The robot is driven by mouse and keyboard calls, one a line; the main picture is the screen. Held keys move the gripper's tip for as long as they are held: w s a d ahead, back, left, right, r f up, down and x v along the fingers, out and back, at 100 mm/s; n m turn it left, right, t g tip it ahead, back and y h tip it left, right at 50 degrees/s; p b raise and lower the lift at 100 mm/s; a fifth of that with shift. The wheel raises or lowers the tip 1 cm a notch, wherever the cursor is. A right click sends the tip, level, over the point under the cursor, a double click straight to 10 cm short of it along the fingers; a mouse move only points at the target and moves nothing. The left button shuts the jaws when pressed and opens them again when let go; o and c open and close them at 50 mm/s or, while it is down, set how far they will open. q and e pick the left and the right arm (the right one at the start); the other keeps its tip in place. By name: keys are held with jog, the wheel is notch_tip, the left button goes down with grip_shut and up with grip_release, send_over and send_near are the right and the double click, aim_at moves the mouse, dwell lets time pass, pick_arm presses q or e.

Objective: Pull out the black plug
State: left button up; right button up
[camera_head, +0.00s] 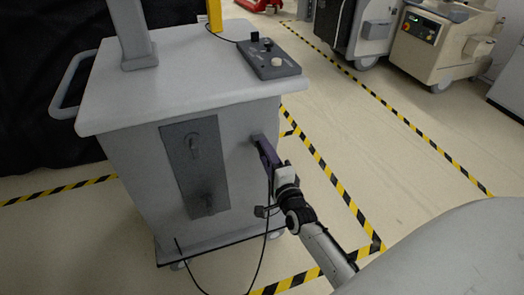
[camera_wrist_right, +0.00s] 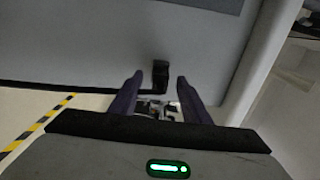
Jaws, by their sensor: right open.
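The black plug (camera_wrist_right: 160,74) sits on the side of the grey cart (camera_wrist_right: 90,45), seen in the right wrist view. It shows between and a little beyond the fingertips of my right gripper (camera_wrist_right: 160,84), which is open with a purple finger on each side of it. I see space between the plug and both fingers. In the head view my right gripper (camera_head: 265,149) is at the cart's right side and largely hides the plug. A black cable (camera_head: 265,245) hangs below it and loops near the floor. My left gripper is not in view.
The cart (camera_head: 125,98) has a dark panel (camera_head: 180,160) with two fittings, and a control box (camera_head: 268,62) on top. Yellow-black tape (camera_head: 335,185) marks the floor. Other machines (camera_head: 440,45) stand at the back right. Floor to the right is clear.

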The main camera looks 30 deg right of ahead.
jog(key=shift+w+d, duration=0.15)
jog(key=shift+w, duration=0.45)
dwell(0.6)
dwell(0.3)
grip_shut()
jog(key=shift+s, duration=0.15)
jog(key=shift+p+v, duration=0.6)
jog(key=shift+v, duration=0.3)
jog(key=shift+p+v, duration=0.85)
jog(key=shift+v, duration=1.1)
